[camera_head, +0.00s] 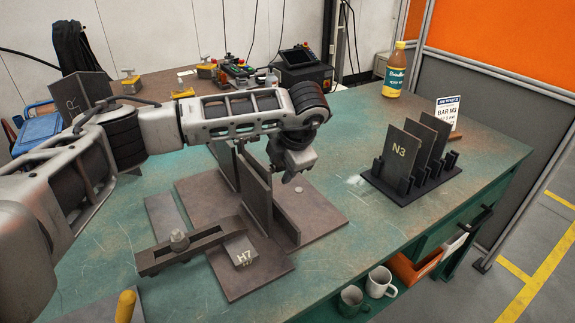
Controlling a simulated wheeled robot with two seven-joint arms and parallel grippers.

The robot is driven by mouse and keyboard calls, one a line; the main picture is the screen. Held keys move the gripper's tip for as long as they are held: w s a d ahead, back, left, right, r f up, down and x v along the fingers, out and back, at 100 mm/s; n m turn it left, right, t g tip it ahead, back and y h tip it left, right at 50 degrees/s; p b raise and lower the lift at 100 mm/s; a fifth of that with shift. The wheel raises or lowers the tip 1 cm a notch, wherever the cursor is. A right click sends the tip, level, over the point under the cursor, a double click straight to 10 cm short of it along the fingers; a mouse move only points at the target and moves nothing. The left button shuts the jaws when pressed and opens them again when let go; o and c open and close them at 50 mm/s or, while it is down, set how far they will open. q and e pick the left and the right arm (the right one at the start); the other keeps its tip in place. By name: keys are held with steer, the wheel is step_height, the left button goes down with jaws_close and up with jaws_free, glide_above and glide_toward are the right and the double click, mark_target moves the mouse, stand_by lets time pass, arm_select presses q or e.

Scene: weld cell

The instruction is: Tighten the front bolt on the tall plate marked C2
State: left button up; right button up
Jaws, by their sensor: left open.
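No marking C2 is readable in the head view. Tall dark plates (257,192) stand upright on a brown base plate (325,212) in the middle of the bench. A slotted clamp bar (207,241) with a bolt (179,240) lies in front of them, next to a block marked H7 (240,251). A small round bolt-like piece (299,190) shows on the base plate, right of the tall plates. My left gripper (291,178) is open, pointing down above the base plate near the tall plates; its arm hides part of them. My right gripper is out of view.
A black rack (408,193) holds dark plates, one marked N3 (401,149). A bottle (394,70) and a sign (447,111) stand behind. A yellow handle (126,306) is front left.

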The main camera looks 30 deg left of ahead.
arm_select(q)
steer(key=shift+c, duration=0.3)
steer(key=c, duration=0.5)
steer(key=shift+c, duration=0.2)
